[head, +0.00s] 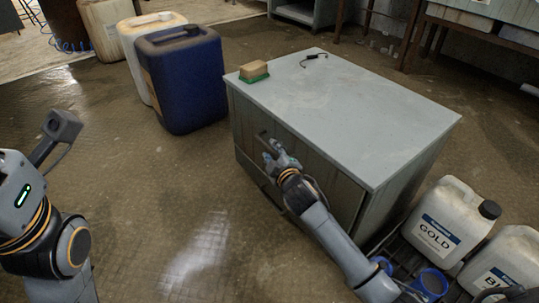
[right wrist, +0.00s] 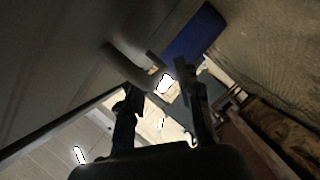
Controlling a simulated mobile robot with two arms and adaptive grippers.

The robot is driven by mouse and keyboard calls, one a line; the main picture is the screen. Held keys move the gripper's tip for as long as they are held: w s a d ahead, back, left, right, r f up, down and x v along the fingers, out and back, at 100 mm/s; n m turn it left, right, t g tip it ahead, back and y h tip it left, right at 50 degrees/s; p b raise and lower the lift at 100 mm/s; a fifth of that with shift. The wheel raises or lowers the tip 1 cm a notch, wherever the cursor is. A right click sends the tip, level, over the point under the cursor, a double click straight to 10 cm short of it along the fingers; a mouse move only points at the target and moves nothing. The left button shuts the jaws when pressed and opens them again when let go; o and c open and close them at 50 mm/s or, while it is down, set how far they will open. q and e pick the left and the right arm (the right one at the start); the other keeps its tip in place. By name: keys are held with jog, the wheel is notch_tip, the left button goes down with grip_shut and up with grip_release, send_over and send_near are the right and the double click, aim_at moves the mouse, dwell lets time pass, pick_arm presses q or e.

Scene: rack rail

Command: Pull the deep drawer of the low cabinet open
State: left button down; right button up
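The low cabinet (head: 335,95) stands right of centre in the head view, with a pale grey top and darker drawer fronts facing me. Its fronts look closed, though my right arm hides part of them. My right gripper (head: 275,155) is at the front, close to a drawer handle. In the right wrist view a curved grey handle (right wrist: 125,66) stands out from the cabinet front. The right gripper's fingers (right wrist: 158,85) are spread apart, with the handle's end near the gap. Contact cannot be made out. My left arm is at the left edge; its gripper is not visible.
A sponge (head: 254,71) and a small dark item (head: 313,58) lie on the cabinet top. A blue canister (head: 185,80) stands behind left. Labelled jugs (head: 440,235) and blue cups (head: 430,284) sit at the lower right. Floor before the cabinet is clear.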

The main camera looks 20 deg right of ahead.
jog(key=shift+b+x, duration=0.45)
jog(key=shift+x, duration=0.85)
jog(key=shift+c, duration=0.2)
grip_shut()
